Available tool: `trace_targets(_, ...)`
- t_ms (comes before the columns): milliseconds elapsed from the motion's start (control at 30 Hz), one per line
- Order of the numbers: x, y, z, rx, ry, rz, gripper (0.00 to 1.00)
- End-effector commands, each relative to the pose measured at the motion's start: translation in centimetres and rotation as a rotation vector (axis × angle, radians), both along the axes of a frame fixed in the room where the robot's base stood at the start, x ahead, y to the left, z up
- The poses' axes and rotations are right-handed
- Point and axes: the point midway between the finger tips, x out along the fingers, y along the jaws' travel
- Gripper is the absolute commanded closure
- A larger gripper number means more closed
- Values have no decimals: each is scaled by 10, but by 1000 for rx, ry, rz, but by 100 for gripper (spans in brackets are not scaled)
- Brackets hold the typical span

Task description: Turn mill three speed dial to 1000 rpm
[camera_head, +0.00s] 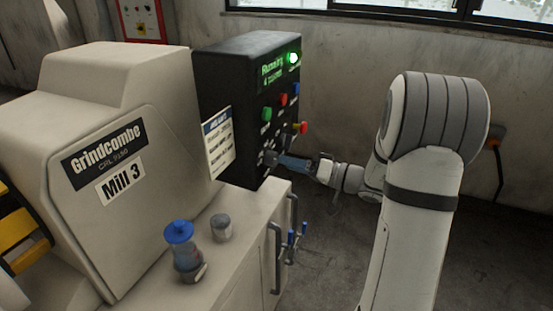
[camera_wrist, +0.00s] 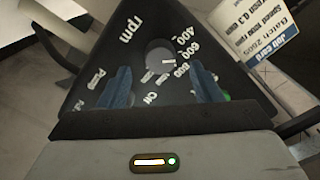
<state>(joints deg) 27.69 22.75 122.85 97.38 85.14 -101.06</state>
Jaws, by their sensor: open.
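The mill three control box (camera_head: 240,85) is black, beside the beige mill labelled "Mill 3" (camera_head: 120,185). In the wrist view, the round grey speed dial (camera_wrist: 157,50) sits on the dark panel, with "rpm" and the marks 400, 600 and 800 around it. A small pale mark shows at the dial's edge on the 600-800 side; its exact reading is unclear. My gripper (camera_wrist: 160,72) is open, its blue fingers apart to either side of the dial, their tips near the panel. I cannot tell whether they touch it. In the head view, my gripper (camera_head: 283,161) is at the lower panel and covers the dial area.
Buttons, including a red one (camera_head: 283,100), and a red knob (camera_head: 300,128) are above my gripper. The display (camera_head: 271,72) reads "Running". A job card (camera_head: 218,143) hangs on the box's side. A blue-lidded jar (camera_head: 181,250) and grey tin (camera_head: 221,228) stand on the cabinet.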

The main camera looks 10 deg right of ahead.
Motion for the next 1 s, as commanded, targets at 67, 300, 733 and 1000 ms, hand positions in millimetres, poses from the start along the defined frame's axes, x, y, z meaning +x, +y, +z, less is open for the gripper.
trace_targets(67,8,13,2,0,2,4,41)
trace_targets(300,24,34,1,0,4,4,41)
trace_targets(733,26,37,0,-1,3,4,50)
trace_targets(1000,25,38,0,-1,3,5,73)
